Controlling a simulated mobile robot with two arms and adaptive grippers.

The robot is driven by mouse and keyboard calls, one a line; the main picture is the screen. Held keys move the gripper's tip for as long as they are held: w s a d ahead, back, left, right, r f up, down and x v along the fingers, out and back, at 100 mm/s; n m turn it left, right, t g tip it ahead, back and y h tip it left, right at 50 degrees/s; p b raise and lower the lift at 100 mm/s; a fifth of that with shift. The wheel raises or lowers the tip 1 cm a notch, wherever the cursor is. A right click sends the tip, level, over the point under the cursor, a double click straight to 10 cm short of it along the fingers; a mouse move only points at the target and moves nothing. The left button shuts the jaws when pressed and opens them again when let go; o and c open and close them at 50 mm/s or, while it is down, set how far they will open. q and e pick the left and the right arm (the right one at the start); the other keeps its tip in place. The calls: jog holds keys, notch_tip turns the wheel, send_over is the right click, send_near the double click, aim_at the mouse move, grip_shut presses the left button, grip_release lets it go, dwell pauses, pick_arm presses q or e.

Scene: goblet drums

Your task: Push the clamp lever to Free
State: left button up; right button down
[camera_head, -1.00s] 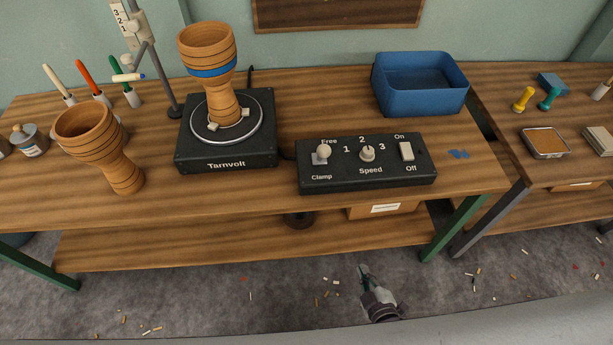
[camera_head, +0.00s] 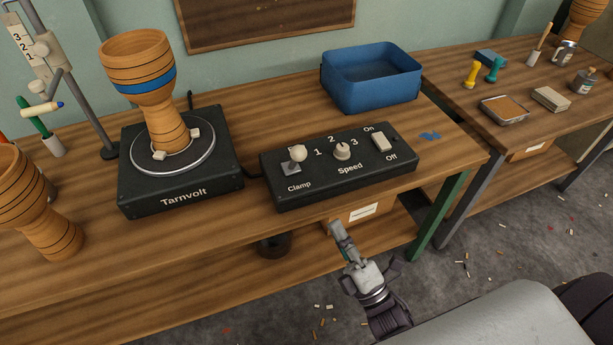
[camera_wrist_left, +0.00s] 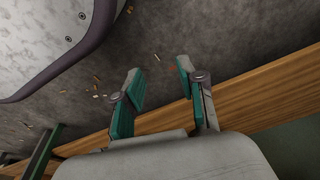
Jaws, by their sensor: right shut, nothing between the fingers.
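The clamp lever (camera_head: 298,154) is a pale round knob on a short stem at the left end of the black control box (camera_head: 345,183). The word Clamp is printed in front of it; the Free label is not readable now, and the knob may cover it. My right gripper (camera_head: 338,231) is shut and empty. It appears in front of the bench's front edge, below the box in the picture and apart from the lever. My left gripper (camera_wrist_left: 160,72) shows only in the left wrist view, fingers spread and empty, with the floor and a wooden board behind it.
A speed dial (camera_head: 342,152) and an on/off switch (camera_head: 381,142) share the box. Left of it, a goblet drum (camera_head: 152,90) with a blue band stands on the Tarnvolt turntable (camera_head: 180,181). A blue bin (camera_head: 370,85) stands behind the box. Another drum (camera_head: 40,215) is at far left.

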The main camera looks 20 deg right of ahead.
aim_at(295, 160)
pick_arm(q)
jog(key=s+f, duration=0.1)
jog(key=s+f+p, duration=0.1)
jog(key=s+f, duration=0.1)
jog(key=f, duration=0.1)
jog(key=shift+a, duration=0.25)
pick_arm(e)
jog(key=x, duration=1.4)
pick_arm(q)
jog(key=shift+r+p, duration=0.2)
jog(key=shift+p, duration=0.15)
